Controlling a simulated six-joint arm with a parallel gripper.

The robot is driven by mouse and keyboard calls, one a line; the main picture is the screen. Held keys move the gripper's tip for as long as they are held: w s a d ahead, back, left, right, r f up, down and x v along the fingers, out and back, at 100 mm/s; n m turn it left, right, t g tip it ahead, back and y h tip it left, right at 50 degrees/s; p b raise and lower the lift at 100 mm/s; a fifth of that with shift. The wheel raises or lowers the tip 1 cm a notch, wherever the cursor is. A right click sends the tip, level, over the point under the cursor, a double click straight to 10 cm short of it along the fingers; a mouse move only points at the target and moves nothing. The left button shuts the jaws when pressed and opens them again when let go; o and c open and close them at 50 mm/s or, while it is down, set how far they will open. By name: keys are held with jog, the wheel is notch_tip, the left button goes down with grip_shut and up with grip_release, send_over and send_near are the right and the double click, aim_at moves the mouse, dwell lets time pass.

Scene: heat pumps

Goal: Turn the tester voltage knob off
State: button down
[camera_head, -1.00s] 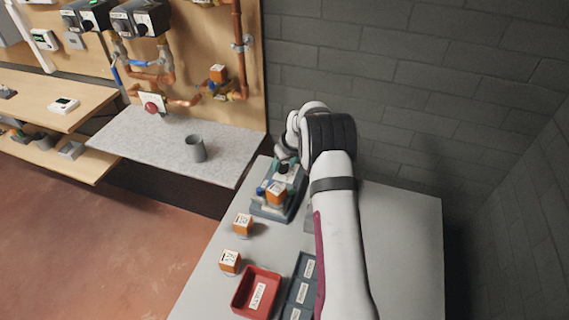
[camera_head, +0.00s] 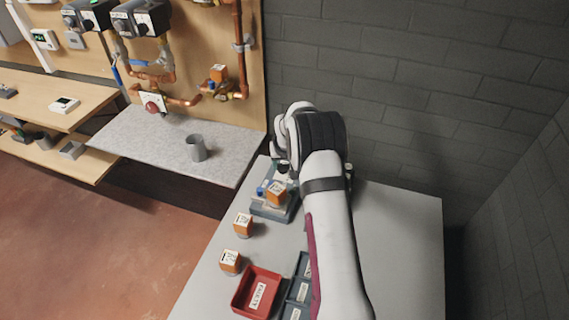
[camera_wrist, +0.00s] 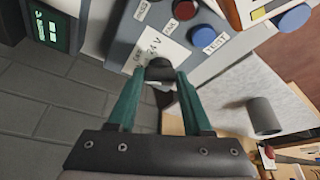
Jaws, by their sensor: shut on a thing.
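The tester (camera_wrist: 125,45) fills the top of the wrist view as a grey-blue panel with a white label around its voltage knob. The dark knob (camera_wrist: 160,67) sits between the teal fingers of my gripper (camera_wrist: 160,80), which is shut on it. The label reads "24 V" on one side; the rest is partly covered, so the knob's pointer cannot be read. A red button (camera_wrist: 186,9) and a blue TEST button (camera_wrist: 203,36) sit beside it. In the head view the tester (camera_head: 268,211) stands on the grey table, partly hidden by my arm.
An orange valve actuator (camera_head: 276,196) sits on the tester, with two more (camera_head: 242,224) (camera_head: 230,261) on the table. A red tray (camera_head: 256,291) and blue-grey bins (camera_head: 298,291) lie nearer. A grey cup (camera_head: 196,148) stands on the shelf. The table's right side is clear.

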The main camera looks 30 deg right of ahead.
jog(key=shift+w+a+m+g+h, duration=0.1)
jog(key=shift+m+g+h, duration=0.25)
jog(key=shift+m, duration=0.95)
jog(key=shift+w+a+m+g+h, duration=0.15)
jog(key=shift+m+h, duration=0.4)
jog(key=shift+m, duration=0.75)
jog(key=shift+s, duration=0.1)
jog(key=shift+c, duration=1.6)
grip_release()
jog(key=v, duration=1.5)
jog(key=shift+r, duration=0.4)
jog(key=shift+a, duration=0.1)
